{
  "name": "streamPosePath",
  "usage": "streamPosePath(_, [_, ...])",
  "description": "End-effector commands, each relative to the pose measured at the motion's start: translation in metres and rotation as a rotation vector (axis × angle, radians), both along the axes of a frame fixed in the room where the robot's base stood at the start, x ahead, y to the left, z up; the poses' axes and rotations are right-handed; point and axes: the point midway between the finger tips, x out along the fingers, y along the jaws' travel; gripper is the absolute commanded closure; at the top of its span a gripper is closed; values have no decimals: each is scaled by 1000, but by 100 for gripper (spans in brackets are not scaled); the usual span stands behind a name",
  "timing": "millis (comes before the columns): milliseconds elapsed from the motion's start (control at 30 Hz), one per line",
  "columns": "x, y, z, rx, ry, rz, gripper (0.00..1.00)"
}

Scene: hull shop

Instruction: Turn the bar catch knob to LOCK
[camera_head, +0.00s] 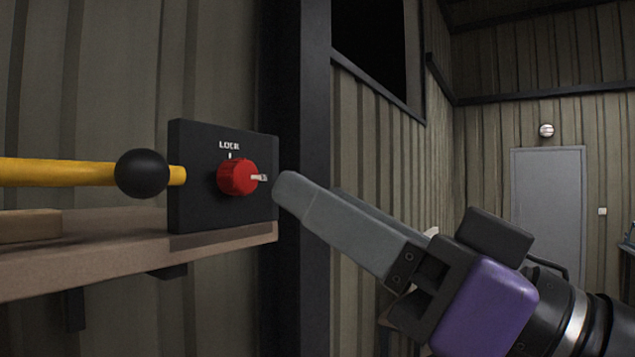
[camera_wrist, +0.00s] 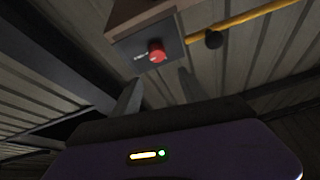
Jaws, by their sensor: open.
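The bar catch knob (camera_head: 237,178) is red and sits on the front of a black box (camera_head: 196,205) on a shelf. Its white pointer is turned to the right, while the LOCK label and its tick mark are above the knob. The knob also shows in the wrist view (camera_wrist: 157,54), on the box (camera_wrist: 141,47). My gripper (camera_head: 290,188) is to the right of the knob in the head view, apart from it as far as I can tell. In the wrist view my gripper's fingers (camera_wrist: 160,92) are spread with nothing between them, and the knob lies beyond their tips.
A yellow bar (camera_head: 60,172) with a black ball (camera_head: 142,174) runs left from the box. The shelf (camera_head: 110,262) carries the box, with a wooden piece (camera_head: 28,226) at left. A dark post (camera_head: 300,90) stands behind my gripper. A grey door (camera_head: 550,200) is far right.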

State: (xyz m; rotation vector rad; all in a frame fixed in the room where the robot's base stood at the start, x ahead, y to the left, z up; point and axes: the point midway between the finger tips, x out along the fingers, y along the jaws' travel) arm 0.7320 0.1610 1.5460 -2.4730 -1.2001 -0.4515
Motion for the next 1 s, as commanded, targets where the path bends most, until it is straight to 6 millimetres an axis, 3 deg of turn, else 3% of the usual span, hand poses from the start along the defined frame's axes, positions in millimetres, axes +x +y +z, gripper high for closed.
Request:
streamPosePath(167, [4, 9, -11, -37, 51, 19, 49])
streamPosePath(633, [42, 54, 14, -33, 52, 20, 49])
streamPosePath(1000, [49, 61, 16, -34, 51, 16, 49])
